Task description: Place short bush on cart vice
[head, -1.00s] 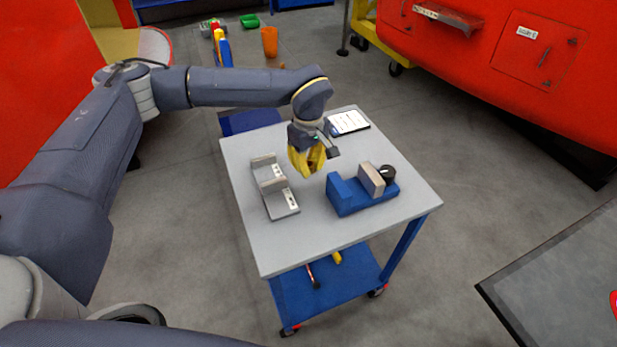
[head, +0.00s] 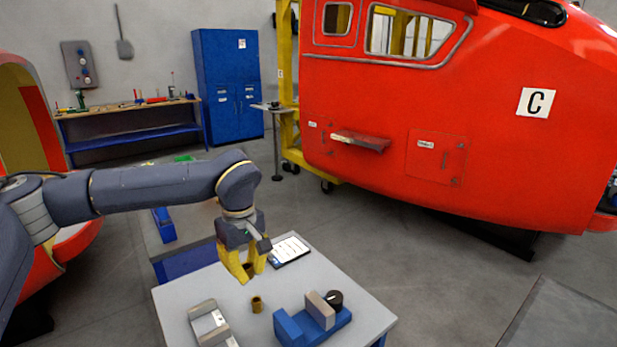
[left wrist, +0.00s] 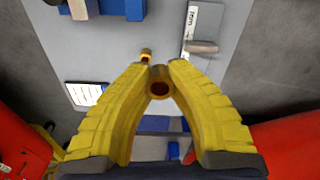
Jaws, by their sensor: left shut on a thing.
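My left gripper (head: 248,272) has yellow fingers pointing down, above the grey cart top behind the vice. It is shut on a brown-gold ring-shaped bush, seen from its open end in the left wrist view (left wrist: 160,89). Another small brass bush (head: 257,304) stands on the cart top in front of the gripper; it also shows in the left wrist view (left wrist: 146,55). I cannot compare their lengths surely. The cart vice (head: 290,327) is blue with a grey jaw and black knob, right of the standing bush. My right gripper is not in view.
A grey metal bracket (head: 207,322) is left of the standing bush. A tablet (head: 289,250) lies at the cart's back edge. The cart top (head: 175,295) is otherwise bare. A red train nosecone (head: 390,165) stands behind. Another dark table (head: 560,315) is at the right.

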